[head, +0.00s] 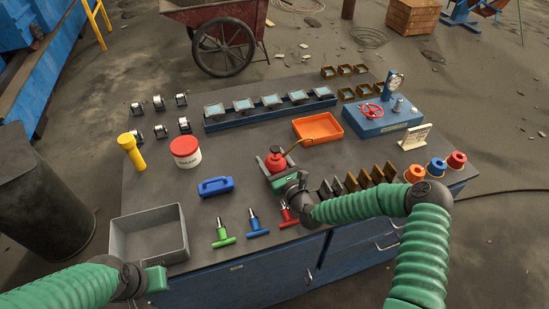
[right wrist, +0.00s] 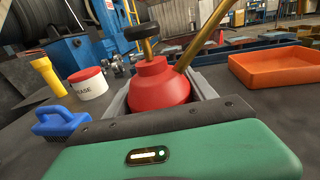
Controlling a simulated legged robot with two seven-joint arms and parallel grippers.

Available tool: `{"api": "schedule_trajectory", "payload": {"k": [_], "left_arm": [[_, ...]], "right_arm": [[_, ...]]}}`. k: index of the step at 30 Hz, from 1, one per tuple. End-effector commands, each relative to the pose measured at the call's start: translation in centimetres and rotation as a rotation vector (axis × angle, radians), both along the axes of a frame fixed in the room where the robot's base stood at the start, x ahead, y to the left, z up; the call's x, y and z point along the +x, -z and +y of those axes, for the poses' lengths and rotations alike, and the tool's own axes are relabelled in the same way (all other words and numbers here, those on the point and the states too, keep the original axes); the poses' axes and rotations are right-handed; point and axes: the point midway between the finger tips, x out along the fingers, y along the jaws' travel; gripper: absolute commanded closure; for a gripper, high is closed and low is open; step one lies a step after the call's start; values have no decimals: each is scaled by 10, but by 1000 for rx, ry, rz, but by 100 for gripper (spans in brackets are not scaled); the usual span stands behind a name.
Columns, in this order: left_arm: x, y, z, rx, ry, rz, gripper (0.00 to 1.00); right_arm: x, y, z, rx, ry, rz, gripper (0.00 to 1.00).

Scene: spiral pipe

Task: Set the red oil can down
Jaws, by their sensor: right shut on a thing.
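The red oil can (head: 277,160) is near the middle of the table, with its thin brass spout pointing right towards the orange tray. My right gripper (head: 271,167) is shut on the can. The right wrist view shows the can's round red body (right wrist: 158,85) upright between the grey fingers, with a dark knob on top. The palm hides the can's base, so I cannot tell whether it touches the table. My left gripper (head: 155,279) is at the table's front left, beside the grey bin; its fingers do not show clearly.
The orange tray (head: 335,132) lies just behind and right of the can. A blue brush-like block (head: 216,186) and a grease tub (head: 185,158) are to its left. T-handled tools (head: 223,238) lie in front. An empty grey bin (head: 122,228) stands at the left corner.

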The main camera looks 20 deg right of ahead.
Motion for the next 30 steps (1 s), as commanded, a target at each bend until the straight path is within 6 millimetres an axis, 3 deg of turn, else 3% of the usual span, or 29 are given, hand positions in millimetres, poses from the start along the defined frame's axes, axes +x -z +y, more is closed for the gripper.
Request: {"api": "schedule_trajectory", "payload": {"k": [4, 5, 9, 26, 30], "left_arm": [[0, 2, 0, 0, -1, 0, 100], [0, 2, 0, 0, -1, 1, 100], [0, 1, 0, 0, 0, 0, 100], [0, -1, 0, 0, 0, 0, 100], [0, 3, 0, 0, 0, 0, 100]], "right_arm": [[0, 1, -8, 7, 3, -5, 97], [0, 2, -9, 8, 3, -3, 35], [-1, 1, -13, 11, 5, -4, 16], [-1, -1, -10, 6, 5, -3, 14], [-21, 1, -15, 7, 7, -2, 14]]}}
